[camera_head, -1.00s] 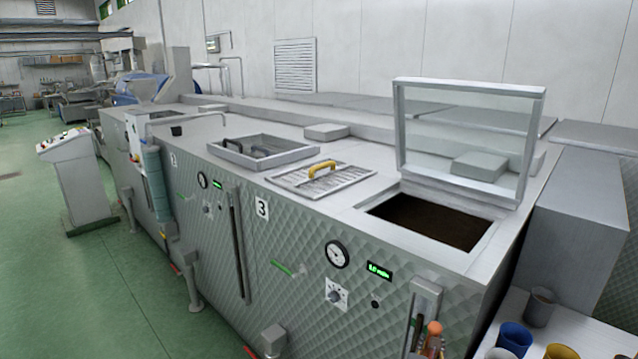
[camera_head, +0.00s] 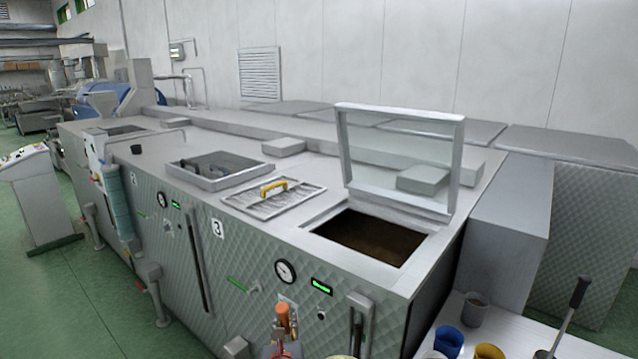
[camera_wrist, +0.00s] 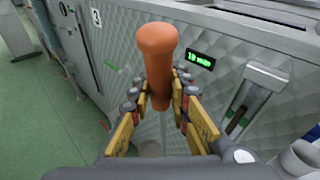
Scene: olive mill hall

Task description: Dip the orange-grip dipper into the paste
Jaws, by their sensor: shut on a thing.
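The dipper's orange grip (camera_head: 284,318) stands upright in front of the panel of machine 3, near the bottom of the head view. My gripper (camera_wrist: 158,108) is shut around the grip (camera_wrist: 158,60); only a little of the gripper shows in the head view (camera_head: 283,345). A thin pale rod shows below the grip in the wrist view; its lower end is hidden or unclear. The dark brown paste (camera_head: 368,238) lies in the open hatch of machine 3, behind and to the right of the grip. The hinged glass lid (camera_head: 398,165) stands raised behind the hatch.
A slotted bracket (camera_head: 358,318) is on the panel right of the grip. A grate with a yellow handle (camera_head: 272,188) lies left of the hatch. At lower right, a white table (camera_head: 510,325) holds a grey cup (camera_head: 475,310), blue and yellow cups, and a dark-handled tool (camera_head: 574,305).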

